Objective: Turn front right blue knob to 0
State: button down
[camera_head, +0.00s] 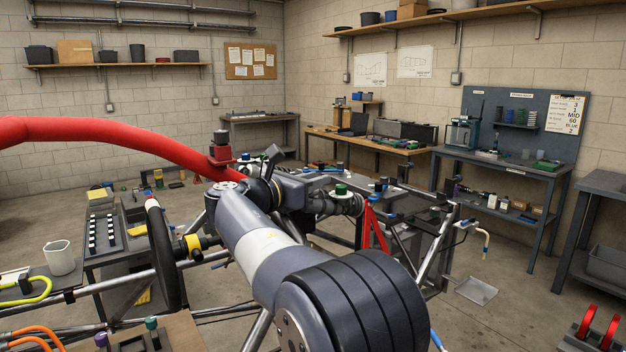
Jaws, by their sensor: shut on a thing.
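My arm (262,250) reaches from the bottom right up and left to the chassis, then bends back to the right. Its far end is lost among dark chassis parts, and I cannot make out the gripper fingers. A coil shock with a green-topped knob (341,189) stands just right of my wrist. No dial marks or 0 can be read.
A thick red tube (120,135) arches across the left. A steering wheel (160,255) stands left of my arm. A wall chart (567,114) hangs over the right bench (500,170). Open floor lies at right.

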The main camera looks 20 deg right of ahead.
jog(key=c, duration=1.2)
grip_release()
jog(key=v, duration=1)
jog(key=shift+s+a, duration=0.2)
jog(key=shift+a, duration=0.15)
jog(key=x, duration=1.1)
jog(key=shift+a, duration=0.1)
